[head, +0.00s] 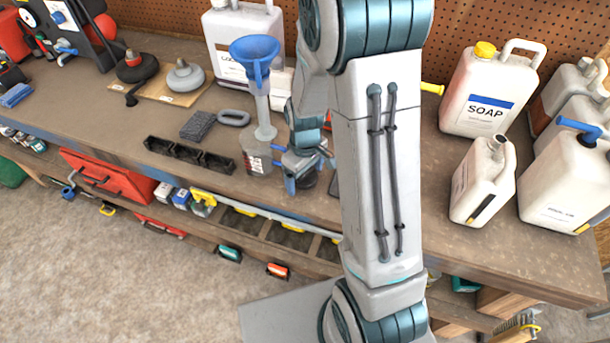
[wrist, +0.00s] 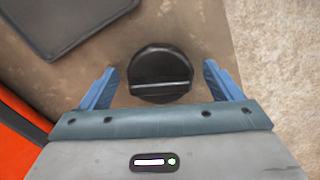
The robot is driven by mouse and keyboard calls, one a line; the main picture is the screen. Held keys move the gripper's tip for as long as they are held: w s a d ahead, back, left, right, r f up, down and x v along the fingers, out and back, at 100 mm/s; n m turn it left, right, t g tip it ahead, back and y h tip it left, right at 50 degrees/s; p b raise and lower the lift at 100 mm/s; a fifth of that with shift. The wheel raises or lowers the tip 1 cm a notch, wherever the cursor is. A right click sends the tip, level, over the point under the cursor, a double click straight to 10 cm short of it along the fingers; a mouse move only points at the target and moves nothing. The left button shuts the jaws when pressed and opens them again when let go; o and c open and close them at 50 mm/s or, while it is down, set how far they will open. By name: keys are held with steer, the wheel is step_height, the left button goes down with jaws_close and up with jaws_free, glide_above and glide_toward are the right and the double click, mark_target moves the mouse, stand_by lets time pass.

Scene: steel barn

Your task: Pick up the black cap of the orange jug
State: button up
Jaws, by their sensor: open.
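A round black cap (wrist: 160,74) with a raised bar across its top shows in the wrist view. It sits between the two blue fingers of my gripper (wrist: 161,70), with a gap on each side. My gripper is open and holds nothing. In the head view my gripper (head: 309,172) is low over the front part of the bench, partly behind my arm. The cap cannot be made out clearly there. An orange surface (wrist: 15,140) fills the lower left edge of the wrist view; I cannot tell whether it is the orange jug.
A flat dark thing (wrist: 75,20) lies near the cap. A clear bottle with a blue funnel (head: 256,62) stands left of my gripper. A black tray (head: 188,155) lies further left. The white soap jug (head: 490,90) and other white jugs stand on the right.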

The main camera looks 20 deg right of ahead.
steer(key=c, duration=1.1)
steer(key=shift+r, duration=0.5)
step_height(320, 180, up, 3)
steer(key=shift+r+b, duration=0.2)
steer(key=shift+b, duration=0.2)
steer(key=shift+s+d+r+b, duration=0.2)
steer(key=shift+s+r, duration=0.85)
steer(key=shift+s, duration=0.85)
steer(key=shift+s+d+r+b, duration=0.15)
steer(key=shift+s+r, duration=0.9)
steer(key=shift+s, duration=0.9)
steer(key=shift+s+d+r+b, duration=0.2)
steer(key=shift+s+r, duration=0.85)
steer(key=shift+s, duration=0.85)
